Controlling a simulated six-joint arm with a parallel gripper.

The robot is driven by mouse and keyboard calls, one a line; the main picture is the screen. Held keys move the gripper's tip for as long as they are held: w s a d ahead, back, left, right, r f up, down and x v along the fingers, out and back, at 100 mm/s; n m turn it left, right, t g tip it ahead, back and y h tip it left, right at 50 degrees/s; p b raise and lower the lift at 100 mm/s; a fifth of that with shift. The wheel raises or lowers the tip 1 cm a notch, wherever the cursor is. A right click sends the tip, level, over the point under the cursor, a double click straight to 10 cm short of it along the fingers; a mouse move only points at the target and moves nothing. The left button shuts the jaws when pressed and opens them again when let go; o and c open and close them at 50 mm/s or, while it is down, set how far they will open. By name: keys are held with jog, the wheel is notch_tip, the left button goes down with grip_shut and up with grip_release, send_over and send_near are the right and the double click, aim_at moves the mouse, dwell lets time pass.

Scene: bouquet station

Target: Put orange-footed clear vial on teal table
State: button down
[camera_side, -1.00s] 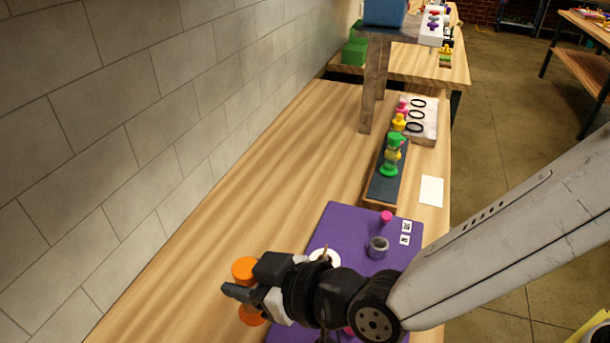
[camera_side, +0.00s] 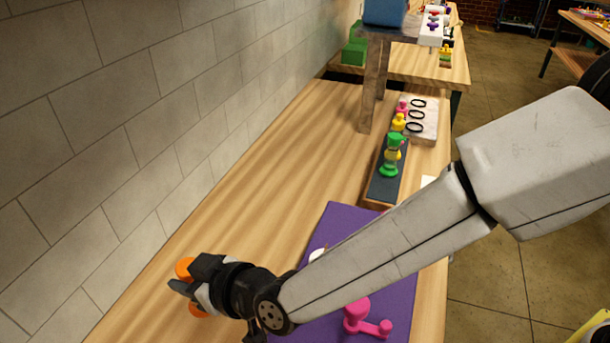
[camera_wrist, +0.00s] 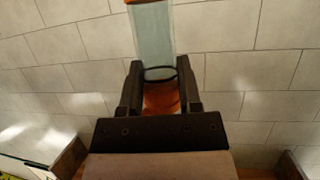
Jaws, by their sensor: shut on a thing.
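The orange-footed clear vial (camera_wrist: 154,42) is between the two fingers of my gripper (camera_wrist: 160,78) in the wrist view. Its clear tube points up in the picture, with a dark ring above the orange part by the palm. In the side view, my gripper (camera_side: 184,289) is at the lower left, shut on the vial, whose orange end (camera_side: 185,267) shows above the fingers and another orange part below. The clear middle is hidden there by the fingers. No teal table can be made out in either view.
A purple mat (camera_side: 345,222) lies on the wooden table (camera_side: 270,160), with a pink piece (camera_side: 357,312) on it. Beyond is a dark tray (camera_side: 385,186) with green and yellow pieces. A tiled wall (camera_side: 120,120) runs along the left. The table's middle is bare.

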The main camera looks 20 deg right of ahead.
jog(key=shift+w+a+f, duration=0.4)
jog(key=shift+w+f, duration=0.05)
jog(key=shift+f, duration=0.25)
jog(key=shift+w+a+f, duration=0.4)
jog(key=shift+a+f, duration=0.05)
jog(key=shift+f, duration=0.2)
jog(key=shift+w+a+f, duration=0.4)
jog(key=shift+w+f, duration=0.05)
jog(key=shift+f, duration=0.25)
jog(key=shift+w+a+f, duration=0.1)
jog(key=shift+f, duration=0.8)
jog(key=shift+w+a+f, duration=0.1)
jog(key=shift+f, duration=0.8)
jog(key=shift+f, duration=0.15)
jog(key=shift+c, duration=1.4)
grip_release()
jog(key=shift+f, duration=0.15)
